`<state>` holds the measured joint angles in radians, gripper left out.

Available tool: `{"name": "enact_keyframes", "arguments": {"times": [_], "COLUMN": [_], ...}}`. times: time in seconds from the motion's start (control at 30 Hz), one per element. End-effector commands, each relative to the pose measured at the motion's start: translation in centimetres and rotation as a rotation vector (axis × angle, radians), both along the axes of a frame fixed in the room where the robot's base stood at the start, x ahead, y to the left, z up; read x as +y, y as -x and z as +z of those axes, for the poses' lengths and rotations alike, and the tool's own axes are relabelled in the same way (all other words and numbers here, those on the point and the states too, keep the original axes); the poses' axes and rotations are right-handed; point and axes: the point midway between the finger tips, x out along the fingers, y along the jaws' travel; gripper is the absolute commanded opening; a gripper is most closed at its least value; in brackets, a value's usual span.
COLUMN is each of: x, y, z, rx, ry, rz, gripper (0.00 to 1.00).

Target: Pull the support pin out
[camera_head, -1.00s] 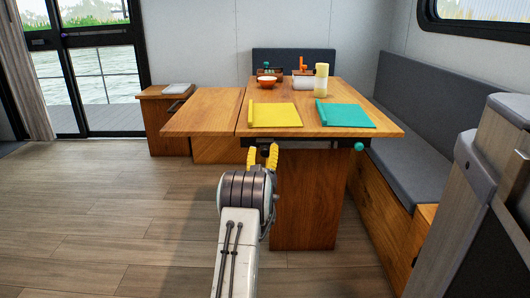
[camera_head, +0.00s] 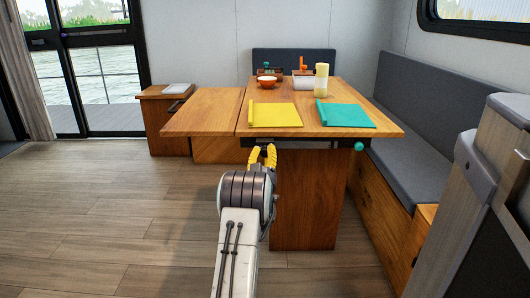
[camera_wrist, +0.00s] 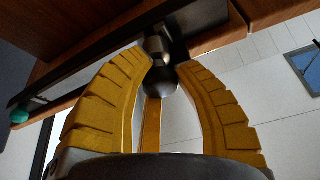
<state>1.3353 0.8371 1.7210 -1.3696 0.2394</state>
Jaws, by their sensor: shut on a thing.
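The support pin (camera_wrist: 163,80) shows in the wrist view as a dark round knob on a short metal shaft. It sits at the dark rail under the table's edge. My gripper (camera_wrist: 166,66) has two yellow ribbed fingers, one on each side of the knob, and is shut on it. In the head view my gripper (camera_head: 262,154) is below the front edge of the wooden table (camera_head: 225,103), near the joint with the left leaf. The pin is hidden there behind the fingers.
A teal knob (camera_head: 359,146) is at the right end of the dark rail (camera_head: 320,143). A yellow mat (camera_head: 275,116), a teal mat (camera_head: 346,116), a bowl (camera_head: 267,83) and a bottle (camera_head: 321,80) are on the table. A bench (camera_head: 400,150) stands right. The floor at left is clear.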

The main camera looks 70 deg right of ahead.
Motion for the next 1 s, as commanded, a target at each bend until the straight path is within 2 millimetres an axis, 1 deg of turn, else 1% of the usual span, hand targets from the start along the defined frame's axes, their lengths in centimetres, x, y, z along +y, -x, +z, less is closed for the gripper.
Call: {"name": "enact_keyframes", "arguments": {"times": [0.03,0.13,0.47,0.97,1.0], "x": [0.0,0.0,0.1,1.3,1.3], "y": [0.1,0.1,0.1,0.6,0.6], "z": [0.0,0.0,0.0,0.0,0.0], "rx": [0.000,0.000,0.000,0.000,0.000], "ry": [0.000,0.000,0.001,-0.001,0.000], "rz": [-0.001,-0.001,-0.002,-0.003,-0.003], "gripper": [0.09,0.00,0.00,0.00,0.31]}}
